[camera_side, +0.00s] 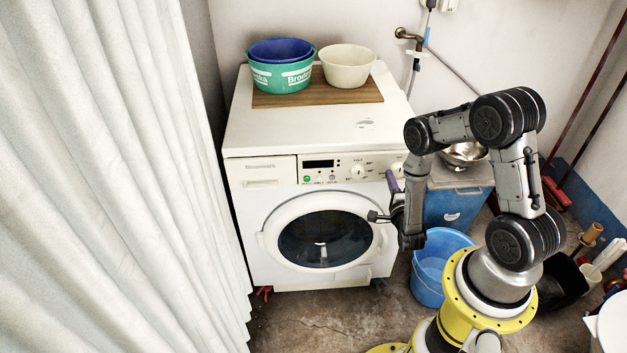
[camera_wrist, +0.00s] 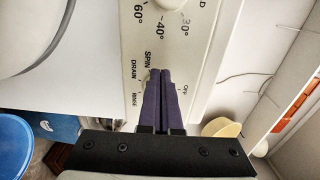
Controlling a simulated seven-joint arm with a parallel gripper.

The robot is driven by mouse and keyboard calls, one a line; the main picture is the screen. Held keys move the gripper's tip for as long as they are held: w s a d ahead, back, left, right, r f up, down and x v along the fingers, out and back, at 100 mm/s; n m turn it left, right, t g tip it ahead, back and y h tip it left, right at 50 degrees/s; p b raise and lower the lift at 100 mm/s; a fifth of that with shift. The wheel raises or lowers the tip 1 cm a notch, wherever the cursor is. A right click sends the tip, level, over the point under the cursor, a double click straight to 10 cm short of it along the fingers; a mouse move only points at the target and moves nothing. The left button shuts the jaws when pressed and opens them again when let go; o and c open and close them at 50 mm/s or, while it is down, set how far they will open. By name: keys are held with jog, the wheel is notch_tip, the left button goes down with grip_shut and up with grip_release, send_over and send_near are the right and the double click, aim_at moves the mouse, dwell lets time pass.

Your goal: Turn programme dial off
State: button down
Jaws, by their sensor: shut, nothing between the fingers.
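The white washing machine's control panel (camera_side: 345,168) is in the side view, with a display, small buttons and round white knobs. In the wrist view the panel (camera_wrist: 205,50) shows temperature marks and SPIN, DRAIN, RINSE and OFF printed around my fingertips. The programme dial is mostly hidden behind my fingers, so its setting cannot be read. Another white knob (camera_wrist: 172,4) shows at the top edge. My gripper (camera_wrist: 160,73) has purple fingers shut together, with nothing between them. In the side view my gripper (camera_side: 392,180) is at the panel's right end; contact cannot be told.
The round door (camera_side: 322,240) is below the panel. A wooden board (camera_side: 270,99) on top carries green and blue tubs (camera_side: 282,75) and a cream bowl (camera_side: 348,66). A blue bucket (camera_side: 430,275) stands to the right. A white curtain (camera_side: 110,180) hangs at left.

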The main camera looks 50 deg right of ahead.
jog(key=shift+w+a, duration=0.1)
jog(key=shift+a, duration=0.15)
jog(key=shift+v, duration=2.95)
jog(key=shift+w, duration=0.1)
